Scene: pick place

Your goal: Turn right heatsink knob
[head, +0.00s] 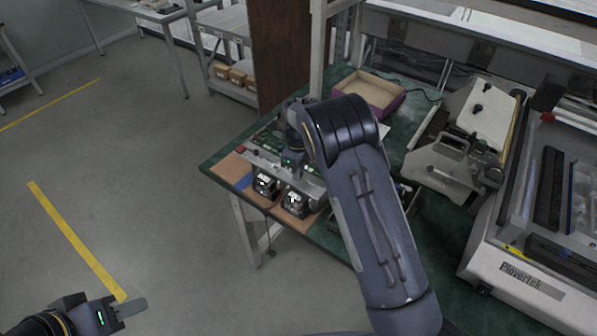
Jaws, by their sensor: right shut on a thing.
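A test fixture (252,155) with a silver front panel and a green board stands at the left end of the green table. Two dark heatsinks, a left one (265,184) and a right one (295,204), sit at its front edge. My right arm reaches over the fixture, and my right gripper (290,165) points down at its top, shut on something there. The arm hides the fingertips and what they hold; I cannot make out the knob. My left gripper (128,308) is low at the left, over the floor, away from the table; its finger gap is not clear.
A purple-sided open box (398,101) stands behind the fixture. A white machine (525,285) and a grey press-like device (455,160) fill the right of the table. The floor at the left is clear.

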